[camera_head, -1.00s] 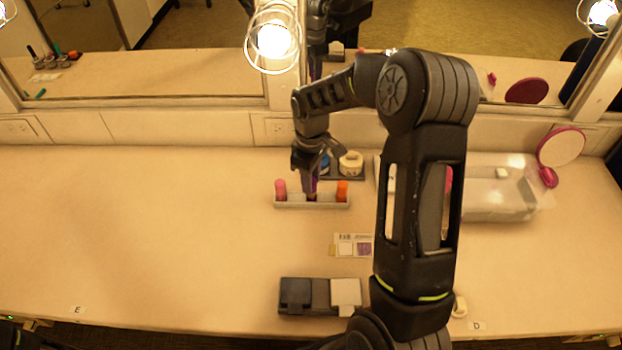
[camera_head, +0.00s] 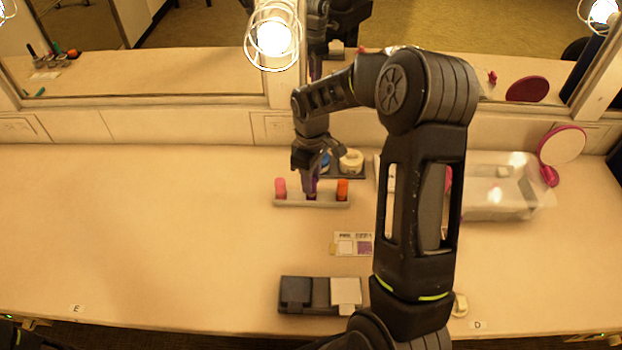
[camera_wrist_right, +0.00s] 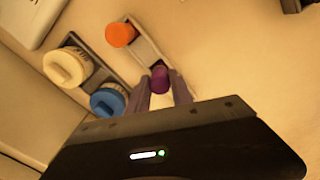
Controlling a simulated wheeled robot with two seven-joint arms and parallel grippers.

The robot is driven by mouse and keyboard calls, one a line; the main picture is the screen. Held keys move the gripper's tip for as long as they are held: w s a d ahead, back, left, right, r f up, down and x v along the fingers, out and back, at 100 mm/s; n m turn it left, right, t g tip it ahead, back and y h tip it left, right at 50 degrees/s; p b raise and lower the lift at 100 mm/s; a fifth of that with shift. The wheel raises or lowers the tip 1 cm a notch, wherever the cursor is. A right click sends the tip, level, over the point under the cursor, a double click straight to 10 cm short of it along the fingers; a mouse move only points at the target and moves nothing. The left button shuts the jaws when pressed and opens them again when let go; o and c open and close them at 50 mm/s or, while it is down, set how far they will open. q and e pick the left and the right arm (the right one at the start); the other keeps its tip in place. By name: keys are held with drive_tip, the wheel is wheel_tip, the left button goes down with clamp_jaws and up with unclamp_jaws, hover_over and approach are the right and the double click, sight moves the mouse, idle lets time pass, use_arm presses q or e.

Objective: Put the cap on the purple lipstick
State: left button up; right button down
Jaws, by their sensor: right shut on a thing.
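My right gripper (camera_head: 310,188) points down over the middle of a small grey rack (camera_head: 290,203). It is shut on a purple cap, whose rounded purple end (camera_wrist_right: 161,77) shows between the two fingers in the right wrist view. The cap is at the rack's middle place, between a pink lipstick (camera_head: 280,188) on the left and an orange lipstick (camera_head: 342,190) on the right. The purple lipstick under it is mostly hidden by the cap and fingers; I cannot tell how far the cap sits over it.
Behind the rack, a dark tray holds a cream jar (camera_head: 351,161) and a blue-lidded jar (camera_wrist_right: 107,101). A clear box (camera_head: 495,205) and a pink hand mirror (camera_head: 562,147) stand to the right. A dark case (camera_head: 296,294) lies in front. The counter's left side is clear.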

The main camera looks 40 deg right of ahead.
drive_tip(key=shift+f, duration=0.2)
idle(0.6)
drive_tip(key=c, duration=0.6)
unclamp_jaws()
drive_tip(key=shift+r, duration=0.1)
drive_tip(key=shift+r+p, duration=2.2)
drive_tip(key=shift+r, duration=1.25)
clamp_jaws()
